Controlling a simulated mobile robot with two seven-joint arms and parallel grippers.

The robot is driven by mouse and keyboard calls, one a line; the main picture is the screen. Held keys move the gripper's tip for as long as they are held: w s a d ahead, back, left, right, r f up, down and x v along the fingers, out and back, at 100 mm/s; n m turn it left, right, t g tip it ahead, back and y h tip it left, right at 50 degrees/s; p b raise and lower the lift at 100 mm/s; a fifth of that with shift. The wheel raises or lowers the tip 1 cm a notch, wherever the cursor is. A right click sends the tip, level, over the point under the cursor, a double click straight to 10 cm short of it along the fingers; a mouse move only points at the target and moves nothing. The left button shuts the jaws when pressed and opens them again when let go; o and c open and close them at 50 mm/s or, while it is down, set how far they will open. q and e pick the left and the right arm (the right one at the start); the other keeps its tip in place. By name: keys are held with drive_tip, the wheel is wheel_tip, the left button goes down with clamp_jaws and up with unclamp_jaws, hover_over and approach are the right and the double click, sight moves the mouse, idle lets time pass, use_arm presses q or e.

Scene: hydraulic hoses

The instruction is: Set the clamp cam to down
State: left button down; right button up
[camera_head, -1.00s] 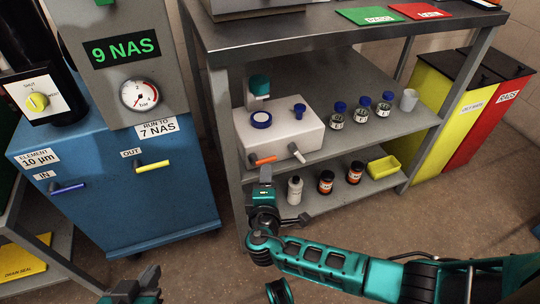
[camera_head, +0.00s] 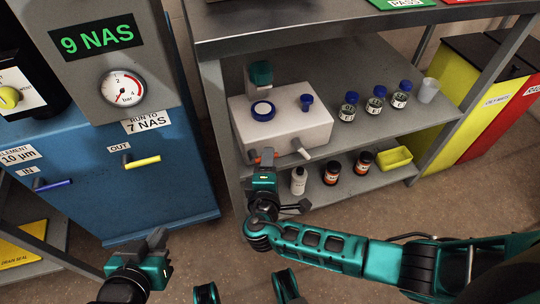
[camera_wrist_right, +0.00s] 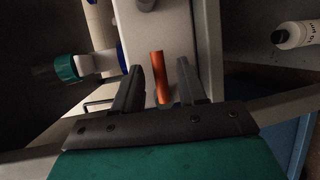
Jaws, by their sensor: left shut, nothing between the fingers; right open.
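The white box (camera_head: 282,128) stands on the middle shelf of the steel rack. An orange lever (camera_wrist_right: 160,80) and a white lever (camera_head: 304,153) stick out of its front. Which one is the clamp cam I cannot tell. My right gripper (camera_head: 265,157) is open at the orange lever and partly hides it in the head view. In the right wrist view the lever shows between the two fingers of my right gripper (camera_wrist_right: 157,68), with gaps at both sides. My left gripper (camera_head: 158,240) is shut and empty, low in front of the blue cabinet.
The blue cabinet (camera_head: 90,185) with a yellow handle (camera_head: 142,161) and a blue handle (camera_head: 54,185) is at the left. Blue-capped jars (camera_head: 375,104) and a white cup (camera_head: 428,90) stand right of the box. Bottles (camera_head: 332,173) and a yellow tray (camera_head: 394,160) sit on the shelf below.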

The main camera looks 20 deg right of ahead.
use_arm(q)
drive_tip(key=shift+r, duration=0.1)
use_arm(e)
drive_tip(key=shift+c, duration=0.2)
clamp_jaws()
idle(0.5)
use_arm(q)
drive_tip(key=shift+w+d+f+h+b, duration=0.25)
drive_tip(key=shift+d+f+b, duration=0.35)
drive_tip(key=shift+b, duration=0.9)
use_arm(e)
drive_tip(key=shift+a+f+m+g+y, duration=0.15)
drive_tip(key=shift+f+m+g+y, duration=0.2)
drive_tip(key=shift+m+y, duration=0.8)
drive_tip(key=shift+a+f+m+g+y, duration=0.25)
drive_tip(key=shift+f+m+y, duration=0.35)
drive_tip(key=shift+m, duration=1)
drive_tip(key=shift+a+f+m+g+y, duration=0.1)
drive_tip(key=shift+f+m+g+y, duration=0.2)
drive_tip(key=shift+m+y, duration=0.9)
use_arm(q)
drive_tip(key=shift+a+f, duration=0.1)
drive_tip(key=shift+a, duration=0.05)
use_arm(e)
drive_tip(key=shift+o, duration=0.2)
unclamp_jaws()
drive_tip(key=shift+f, duration=0.1)
